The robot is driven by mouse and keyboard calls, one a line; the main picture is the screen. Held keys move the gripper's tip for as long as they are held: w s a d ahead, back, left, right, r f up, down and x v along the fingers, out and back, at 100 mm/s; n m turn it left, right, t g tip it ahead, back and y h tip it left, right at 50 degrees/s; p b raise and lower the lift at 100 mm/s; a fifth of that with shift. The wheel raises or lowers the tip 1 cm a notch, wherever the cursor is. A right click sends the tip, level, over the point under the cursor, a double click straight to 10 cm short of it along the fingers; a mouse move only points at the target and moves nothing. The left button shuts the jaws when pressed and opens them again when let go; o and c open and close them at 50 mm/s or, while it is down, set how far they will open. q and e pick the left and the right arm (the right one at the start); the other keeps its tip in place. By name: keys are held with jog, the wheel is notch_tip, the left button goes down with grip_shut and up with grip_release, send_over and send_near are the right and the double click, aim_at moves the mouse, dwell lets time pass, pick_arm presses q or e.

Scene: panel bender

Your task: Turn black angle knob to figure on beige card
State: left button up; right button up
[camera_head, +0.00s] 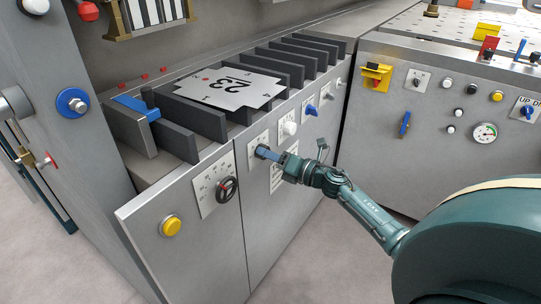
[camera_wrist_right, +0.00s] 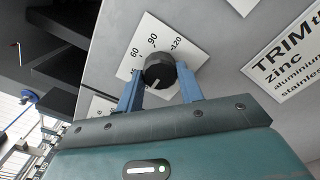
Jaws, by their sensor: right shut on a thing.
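The black angle knob (camera_wrist_right: 159,69) sits on a white dial plate (camera_wrist_right: 150,38) marked 60, 90 and 120 in the right wrist view. A pale mark shows on the knob's lower side; where it points is hard to tell. My right gripper (camera_wrist_right: 160,88) has its two blue fingers on either side of the knob, shut on it. In the head view the right gripper (camera_head: 264,152) reaches the front panel, and its fingers mostly hide the knob. My left gripper is out of view.
A second panel with a gauge (camera_head: 484,132) stands at right.

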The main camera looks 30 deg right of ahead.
jog(key=shift+c, duration=1.4)
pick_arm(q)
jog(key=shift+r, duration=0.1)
pick_arm(e)
jog(key=shift+m, duration=0.3)
pick_arm(q)
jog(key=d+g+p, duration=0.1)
jog(key=p, duration=0.3)
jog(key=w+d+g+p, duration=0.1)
jog(key=p, duration=0.3)
pick_arm(e)
jog(key=m, duration=1.7)
